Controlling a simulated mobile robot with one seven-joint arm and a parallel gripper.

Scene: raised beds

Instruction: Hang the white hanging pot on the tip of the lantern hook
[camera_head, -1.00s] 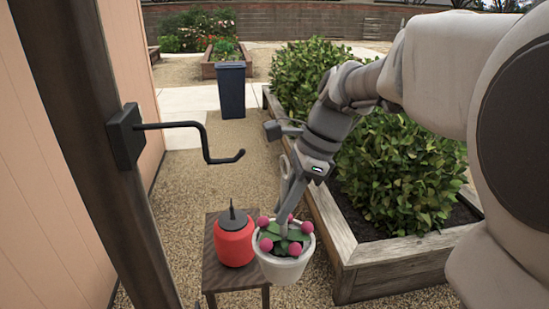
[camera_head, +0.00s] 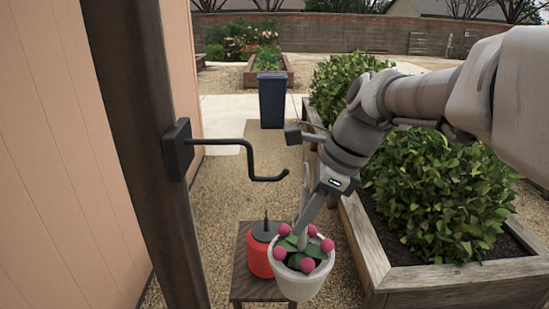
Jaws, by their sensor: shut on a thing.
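The white hanging pot (camera_head: 298,285) holds green leaves and several pink round blooms. My gripper (camera_head: 304,238) is shut on it, with its fingers reaching down among the leaves from the upper right. The pot looks upright, and its left side overlaps the small table in the picture. The black lantern hook (camera_head: 250,160) juts right from a plate on the dark post, drops, and ends in an upturned tip. The tip is bare and shows above the pot, just left of my gripper. The pot's hanger is hard to make out behind the fingers.
A red canister (camera_head: 259,258) with a dark top stands on a small wooden table (camera_head: 240,284), close left of the pot. The dark post (camera_head: 150,130) and pink wall stand left. A wooden raised bed (camera_head: 375,262) with bushes lies right. A dark bin (camera_head: 271,100) stands behind.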

